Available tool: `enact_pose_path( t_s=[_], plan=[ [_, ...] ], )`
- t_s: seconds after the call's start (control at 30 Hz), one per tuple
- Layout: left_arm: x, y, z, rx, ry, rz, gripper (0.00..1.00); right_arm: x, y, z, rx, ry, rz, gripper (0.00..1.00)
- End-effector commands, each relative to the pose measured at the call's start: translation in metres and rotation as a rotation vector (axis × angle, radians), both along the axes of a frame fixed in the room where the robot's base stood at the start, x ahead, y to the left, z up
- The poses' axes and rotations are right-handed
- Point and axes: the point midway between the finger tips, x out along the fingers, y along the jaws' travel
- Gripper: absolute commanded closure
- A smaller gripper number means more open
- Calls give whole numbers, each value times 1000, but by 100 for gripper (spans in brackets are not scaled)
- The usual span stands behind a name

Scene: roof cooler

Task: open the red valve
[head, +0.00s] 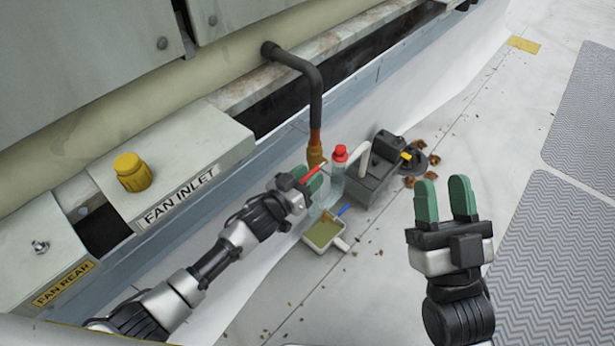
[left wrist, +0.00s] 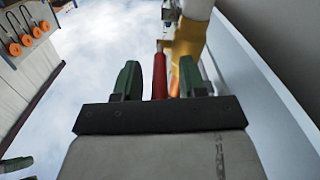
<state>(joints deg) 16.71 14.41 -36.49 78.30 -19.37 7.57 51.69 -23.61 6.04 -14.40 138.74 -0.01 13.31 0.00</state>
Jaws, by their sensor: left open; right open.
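The red valve handle (head: 314,169) is a thin red lever on the brass valve (head: 316,153) at the lower end of a dark bent pipe. My left gripper (head: 305,180) is open at the handle. In the left wrist view the red handle (left wrist: 160,76) shows between the two green fingers (left wrist: 158,82), with the brass body (left wrist: 187,45) just beyond, behind the right finger. I cannot tell whether a finger touches the handle. My right gripper (head: 445,197) is open and empty, over the floor at the right.
A clear bottle with a red cap (head: 340,153) and a dark grey machine (head: 372,178) stand right of the valve. A small tray (head: 325,233) lies below. A yellow knob (head: 133,172) sits on the fan inlet box. Grey mats (head: 540,260) cover floor at right.

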Motion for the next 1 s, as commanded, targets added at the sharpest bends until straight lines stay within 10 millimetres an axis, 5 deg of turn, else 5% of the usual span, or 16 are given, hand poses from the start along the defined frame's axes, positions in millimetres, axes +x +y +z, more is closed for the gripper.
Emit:
enact_pose_path(
  t_s=[0.1,0.37,0.77,1.0],
  plan=[
    [0,0,0,0,0,0,59,0,0,0,0,1,0,60],
    [0,0,0,-1,1,0,99,0,0,0,-1,2,0,60],
    [0,0,-1,-5,-3,0,100,-1,0,0,3,-13,0,60],
    [-1,0,-6,-24,-28,0,100,-21,-2,15,64,-215,13,60]
  ],
)
